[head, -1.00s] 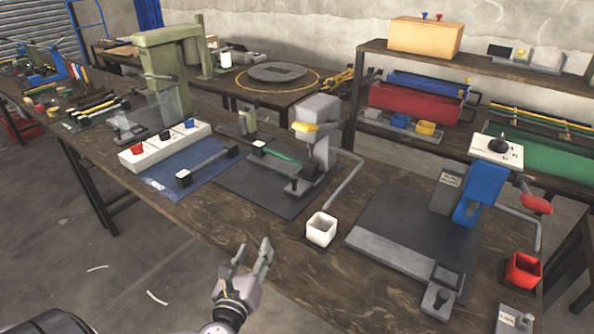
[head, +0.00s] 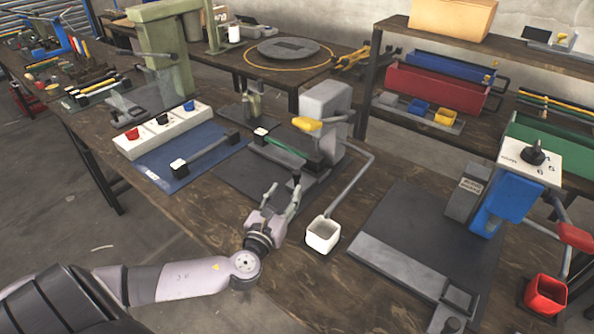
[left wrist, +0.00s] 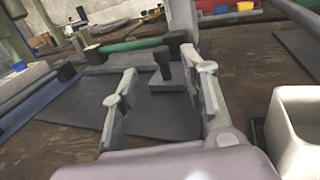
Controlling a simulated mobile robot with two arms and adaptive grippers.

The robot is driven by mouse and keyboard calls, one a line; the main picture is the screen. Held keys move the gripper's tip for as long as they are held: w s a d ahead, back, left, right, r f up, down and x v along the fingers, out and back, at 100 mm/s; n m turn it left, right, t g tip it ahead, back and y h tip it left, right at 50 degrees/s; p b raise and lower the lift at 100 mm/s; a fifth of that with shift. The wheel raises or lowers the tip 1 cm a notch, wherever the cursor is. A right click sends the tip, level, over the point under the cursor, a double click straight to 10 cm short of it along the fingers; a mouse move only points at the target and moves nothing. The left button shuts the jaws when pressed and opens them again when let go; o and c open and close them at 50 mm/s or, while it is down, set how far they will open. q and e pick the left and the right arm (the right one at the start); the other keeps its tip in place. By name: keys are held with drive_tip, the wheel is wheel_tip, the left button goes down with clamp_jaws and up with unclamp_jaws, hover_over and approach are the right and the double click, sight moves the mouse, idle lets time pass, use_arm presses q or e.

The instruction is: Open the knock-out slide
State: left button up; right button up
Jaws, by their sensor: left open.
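The grey press (head: 325,105) with a yellow-tipped lever stands on a dark mat (head: 235,180). A small dark block with an upright black knob, seemingly the knock-out slide, sits at the near end of its base; the block (left wrist: 172,84) and knob (left wrist: 163,60) show in the left wrist view. My left gripper (head: 281,196) is open and empty at the mat's near edge. In the wrist view the knob stands beyond and between its fingertips (left wrist: 160,85), apart from them. In the head view a finger partly hides the block. My right gripper is not seen.
A white square cup (head: 322,236) stands just right of my left gripper. A green rod (head: 284,148) lies across left of the press. A blue press (head: 500,205) on a dark plate and a red cup (head: 546,294) are farther right. Bare wood lies left of the gripper.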

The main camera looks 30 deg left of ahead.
sight(295, 175)
use_arm(q)
drive_tip(key=x, duration=0.8)
drive_tip(key=shift+d, duration=0.1)
drive_tip(key=shift+w, duration=0.6)
drive_tip(key=shift+c, duration=0.3)
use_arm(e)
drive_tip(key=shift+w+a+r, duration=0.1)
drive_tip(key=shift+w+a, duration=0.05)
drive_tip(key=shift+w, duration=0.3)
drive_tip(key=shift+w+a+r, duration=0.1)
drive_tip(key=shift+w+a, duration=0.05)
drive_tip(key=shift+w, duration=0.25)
use_arm(q)
clamp_jaws()
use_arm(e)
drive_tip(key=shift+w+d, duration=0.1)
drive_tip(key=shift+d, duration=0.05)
